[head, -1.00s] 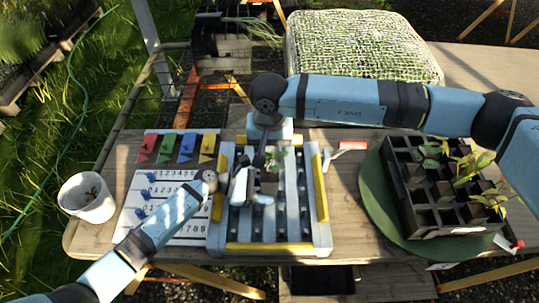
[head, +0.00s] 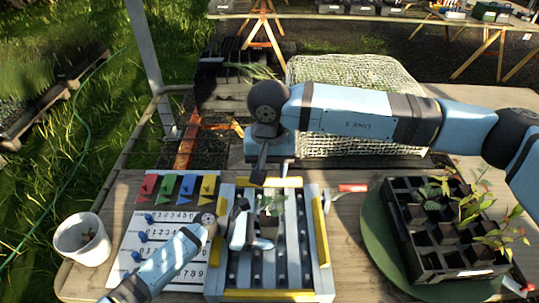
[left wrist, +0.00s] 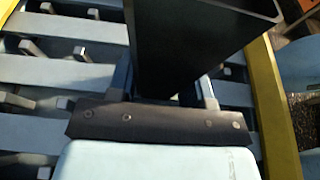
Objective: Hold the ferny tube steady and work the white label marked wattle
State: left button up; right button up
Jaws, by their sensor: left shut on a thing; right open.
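My left gripper (head: 250,240) is low over the slatted rack (head: 230,296) and shut on the ferny tube. The tube is a dark square pot, seen large in the left wrist view (left wrist: 195,45) between the fingers. Its green ferny leaves (head: 272,203) show above the rack in the head view. The tube looks upright. My right gripper (head: 259,178) is open and points down near the rack's far edge, behind the leaves and apart from them. I cannot make out a white label marked wattle in either view.
A black cell tray (head: 436,262) with several plants stands on a green round base (head: 376,232) at right. A red-handled tool (head: 352,188) lies right of the rack. At left are a number board (head: 128,243), coloured flags (head: 187,186) and a white pot (head: 82,240).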

pick_arm(q)
jog(key=o, duration=0.8)
jog(key=v, duration=1.2)
